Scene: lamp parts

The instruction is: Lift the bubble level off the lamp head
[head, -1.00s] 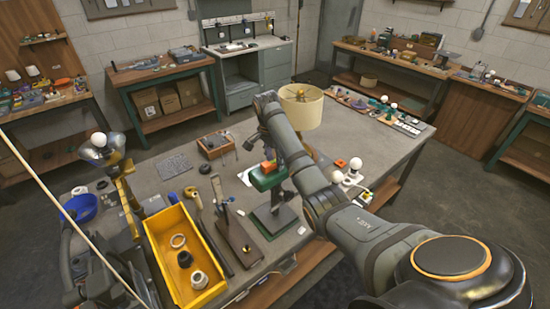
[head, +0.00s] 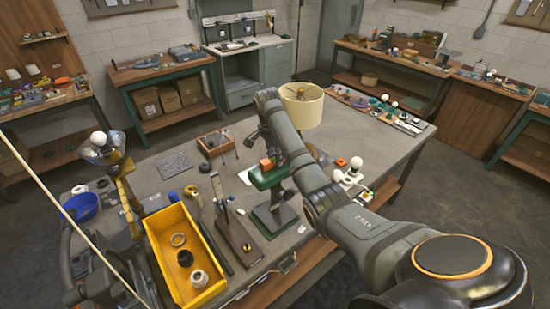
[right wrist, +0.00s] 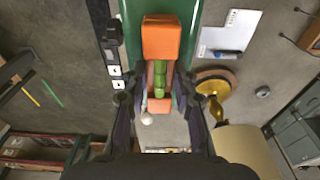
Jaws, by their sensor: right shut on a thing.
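The bubble level is an orange bar (right wrist: 161,40) with a green vial in its middle. In the right wrist view it lies lengthwise over the green lamp head (right wrist: 132,22). In the head view the bubble level (head: 266,162) shows as a small orange block at the top of the green lamp head (head: 270,180), partly behind my right arm. My right gripper (right wrist: 160,82) has a finger on each side of the level and is shut on it. I cannot tell whether there is a gap between level and lamp head. My left gripper is not seen.
A yellow tray (head: 161,262) with rings stands at the front left. A lamp with a cream shade (head: 303,107) stands behind my right arm. White bulbs (head: 352,164) stand to the right of the lamp head. The bench's right middle is clear.

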